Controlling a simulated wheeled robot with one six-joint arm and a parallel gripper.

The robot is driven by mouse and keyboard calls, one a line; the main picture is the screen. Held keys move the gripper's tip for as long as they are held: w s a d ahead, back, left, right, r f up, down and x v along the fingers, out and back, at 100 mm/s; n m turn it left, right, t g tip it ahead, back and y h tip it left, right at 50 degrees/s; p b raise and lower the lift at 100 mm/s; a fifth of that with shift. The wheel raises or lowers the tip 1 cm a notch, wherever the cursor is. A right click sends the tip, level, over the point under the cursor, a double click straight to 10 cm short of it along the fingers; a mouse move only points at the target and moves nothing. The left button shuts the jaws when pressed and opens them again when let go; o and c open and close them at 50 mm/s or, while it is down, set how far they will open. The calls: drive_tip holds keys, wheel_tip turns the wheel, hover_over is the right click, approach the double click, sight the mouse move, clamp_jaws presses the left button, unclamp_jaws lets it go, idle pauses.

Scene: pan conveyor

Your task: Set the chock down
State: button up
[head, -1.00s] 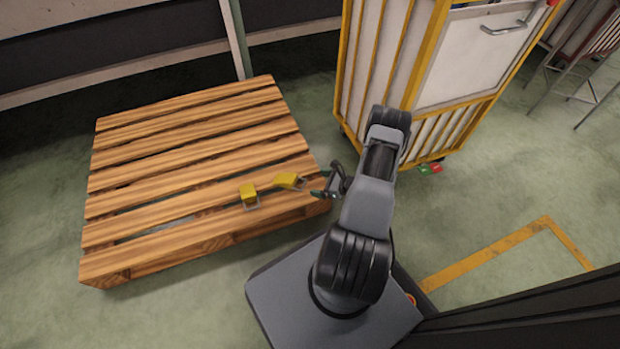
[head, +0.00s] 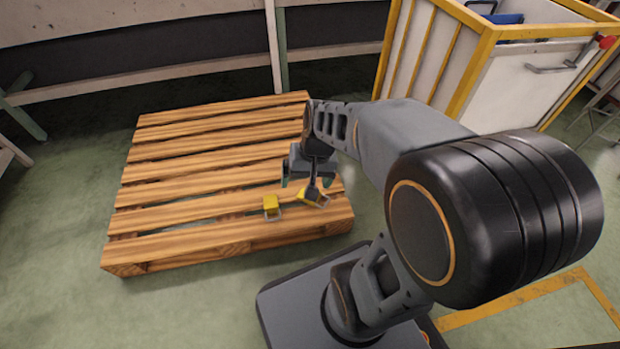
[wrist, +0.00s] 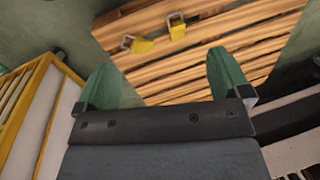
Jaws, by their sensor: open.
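Two yellow chocks with metal loops lie on the front right part of the wooden pallet (head: 165,191). The left chock (head: 271,205) is clear in the head view. The right chock (head: 309,196) is partly hidden by my gripper (head: 305,183). In the wrist view both show at the top, one chock (wrist: 143,46) with its loop to the left, the other chock (wrist: 177,32) beside it. My gripper (wrist: 166,66) is open, its green fingers apart with only pallet boards and floor between them. Both chocks lie beyond the fingertips, in nobody's grasp.
A yellow-framed white cart (head: 500,75) stands right of the pallet and also shows at the left of the wrist view (wrist: 35,110). A wall with a pale rail and post (head: 277,50) is behind. Green floor (head: 60,215) is free at left.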

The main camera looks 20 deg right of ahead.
drive_tip(key=s+r+n+t+h, duration=0.1)
drive_tip(key=s+r+n+h, duration=0.1)
drive_tip(key=s+r+n, duration=0.1)
drive_tip(key=shift+a+r+t, duration=0.2)
drive_tip(key=shift+t, duration=0.2)
wheel_tip(320, 180, up, 40)
drive_tip(key=t+p, duration=0.1)
drive_tip(key=p, duration=3.7)
drive_tip(key=shift+s+a+r+n, duration=0.2)
drive_tip(key=shift+n, duration=0.1)
drive_tip(key=shift+d+f, duration=0.1)
drive_tip(key=shift+c, duration=0.2)
